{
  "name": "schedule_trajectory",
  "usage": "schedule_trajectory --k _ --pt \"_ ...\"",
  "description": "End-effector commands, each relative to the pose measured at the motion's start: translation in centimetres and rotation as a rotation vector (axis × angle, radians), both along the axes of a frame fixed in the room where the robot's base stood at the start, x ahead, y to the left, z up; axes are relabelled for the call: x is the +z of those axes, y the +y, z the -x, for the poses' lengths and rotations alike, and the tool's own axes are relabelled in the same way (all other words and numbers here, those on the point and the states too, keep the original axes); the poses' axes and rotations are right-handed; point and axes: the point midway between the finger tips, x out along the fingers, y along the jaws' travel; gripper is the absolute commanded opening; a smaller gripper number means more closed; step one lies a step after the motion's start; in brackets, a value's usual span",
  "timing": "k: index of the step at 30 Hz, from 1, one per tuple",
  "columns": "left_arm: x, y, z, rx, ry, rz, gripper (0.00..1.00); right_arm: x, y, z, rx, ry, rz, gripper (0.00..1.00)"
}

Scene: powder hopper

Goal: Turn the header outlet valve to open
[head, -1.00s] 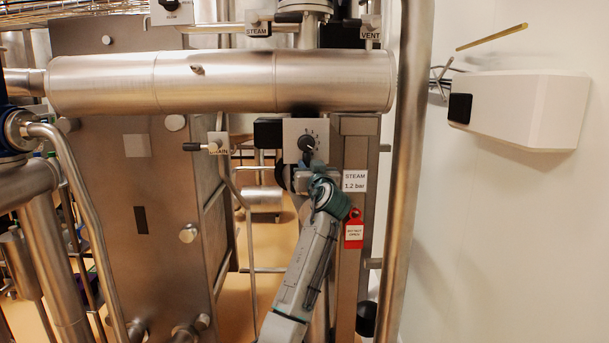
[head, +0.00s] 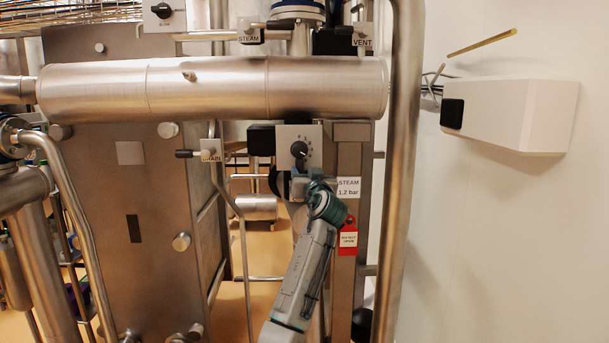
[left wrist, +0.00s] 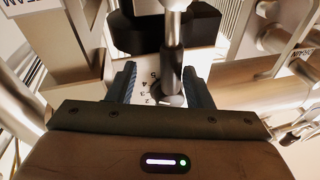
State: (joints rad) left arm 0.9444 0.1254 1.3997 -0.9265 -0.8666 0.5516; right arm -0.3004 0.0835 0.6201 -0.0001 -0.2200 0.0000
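The valve dial plate (head: 311,135), with a black knob (head: 299,150) and scale marks, sits under the large horizontal steel header (head: 215,88). My left gripper (head: 300,182) is just below the knob in the head view, with my arm coming up from below. In the left wrist view the two fingers of my left gripper (left wrist: 159,72) stand apart on either side of a dark knob or stem (left wrist: 171,98). Numbers show on the pale plate (left wrist: 148,88) behind it. I see no firm grip on the knob; contact is unclear. My right gripper is out of view.
A STEAM 1.2 bar label (head: 348,188) and a red tag (head: 347,240) are close right of my arm. A vertical pipe (head: 399,180) stands further right. A DRAIN handle (head: 210,155) is to the left. STEAM (head: 249,38) and VENT (head: 363,43) labels are above the header.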

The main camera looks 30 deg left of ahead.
Motion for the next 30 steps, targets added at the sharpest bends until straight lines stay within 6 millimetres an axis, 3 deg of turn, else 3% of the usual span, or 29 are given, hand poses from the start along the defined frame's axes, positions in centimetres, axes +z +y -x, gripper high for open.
schedule_trajectory --k 13,24,30 --pt "-0.6 -0.8 0.7 -0.002 0.0 0.003 0.43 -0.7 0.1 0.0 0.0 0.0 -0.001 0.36" --pt "-1.9 -5.6 5.8 -0.004 -0.003 0.005 0.43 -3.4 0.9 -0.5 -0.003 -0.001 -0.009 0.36" --pt "-2.0 -7.1 7.5 -0.003 -0.001 0.002 0.43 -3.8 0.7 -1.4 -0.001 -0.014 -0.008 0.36"
